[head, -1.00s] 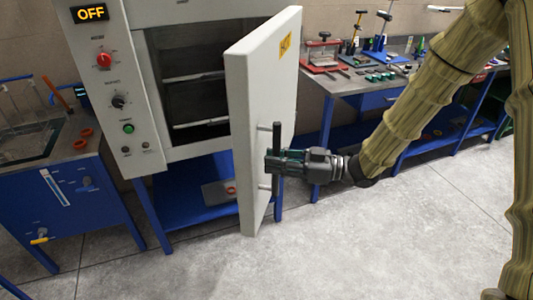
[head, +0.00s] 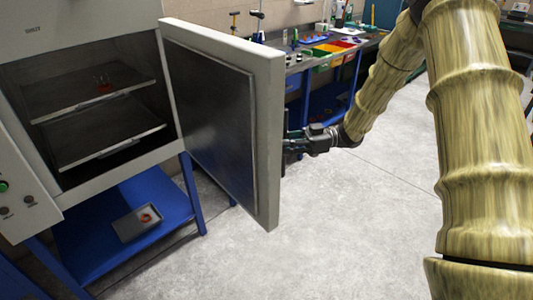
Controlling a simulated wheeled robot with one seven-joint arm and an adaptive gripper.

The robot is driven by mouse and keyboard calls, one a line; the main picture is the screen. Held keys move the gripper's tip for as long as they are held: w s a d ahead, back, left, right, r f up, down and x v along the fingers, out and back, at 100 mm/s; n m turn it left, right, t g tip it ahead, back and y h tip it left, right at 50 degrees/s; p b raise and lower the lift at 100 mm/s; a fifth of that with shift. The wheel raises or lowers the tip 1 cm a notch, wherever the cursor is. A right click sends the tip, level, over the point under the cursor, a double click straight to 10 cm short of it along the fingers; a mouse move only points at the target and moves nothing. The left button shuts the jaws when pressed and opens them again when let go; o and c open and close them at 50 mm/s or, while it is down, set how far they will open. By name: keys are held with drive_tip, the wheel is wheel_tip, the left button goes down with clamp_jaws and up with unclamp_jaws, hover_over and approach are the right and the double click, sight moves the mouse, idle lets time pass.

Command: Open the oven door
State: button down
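The oven (head: 100,18) stands at the left of the head view. Its door (head: 212,105) is swung wide open toward me, with its dark inner face showing. Inside the oven are two shelves (head: 95,98), and a small red object (head: 104,86) sits on the upper one. My gripper (head: 292,143) is at the outer side of the door, near its free edge. The door hides its fingertips and the handle, so I cannot tell whether it is holding the handle.
A blue lower shelf (head: 72,232) under the oven holds a grey tray (head: 137,222). A workbench (head: 322,57) with coloured bins (head: 330,50) stands behind the door. The grey floor (head: 345,235) in front is clear.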

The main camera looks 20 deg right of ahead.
drive_tip(key=shift+w+d+f, duration=0.1)
drive_tip(key=shift+w+d, duration=0.1)
drive_tip(key=shift+d, duration=0.35)
drive_tip(key=shift+w+d+f, duration=0.1)
drive_tip(key=shift+w+d, duration=0.1)
drive_tip(key=shift+d, duration=0.35)
drive_tip(key=c, duration=1.5)
unclamp_jaws()
drive_tip(key=shift+s, duration=0.1)
drive_tip(key=shift+o, duration=0.9)
drive_tip(key=shift+s+d+r, duration=0.1)
drive_tip(key=shift+d+r, duration=0.05)
drive_tip(key=shift+d, duration=0.05)
drive_tip(key=d, duration=1.1)
drive_tip(key=shift+s+d, duration=0.35)
